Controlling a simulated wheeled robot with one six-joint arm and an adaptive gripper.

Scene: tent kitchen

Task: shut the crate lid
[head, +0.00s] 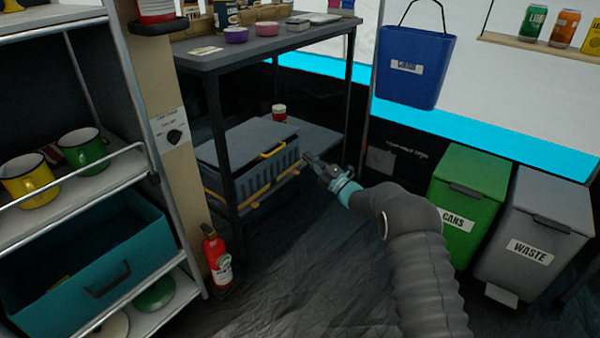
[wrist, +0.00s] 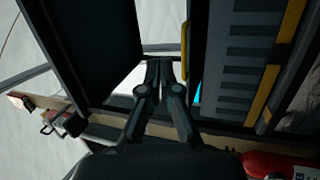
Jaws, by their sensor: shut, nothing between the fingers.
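The grey crate (head: 285,163) sits on the lower shelf of the dark rack, with slotted sides and yellow trim. Its grey lid (head: 238,140) lies over the top, with a yellow handle (head: 273,149) at the front edge. I cannot tell whether the lid is fully seated. The crate's slotted side (wrist: 238,65) fills the right of the wrist view, and the yellow handle (wrist: 184,48) shows beside my fingers. My gripper (head: 308,157) is shut and empty, just right of the crate's front. Its fingertips (wrist: 160,64) are together, apart from the handle.
The rack's tabletop (head: 250,48) and front post (head: 221,150) stand over and before the crate. A red-lidded jar (head: 279,113) is behind it. A fire extinguisher (head: 216,260) stands left; green (head: 468,200) and grey (head: 535,235) bins stand right. The floor between is clear.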

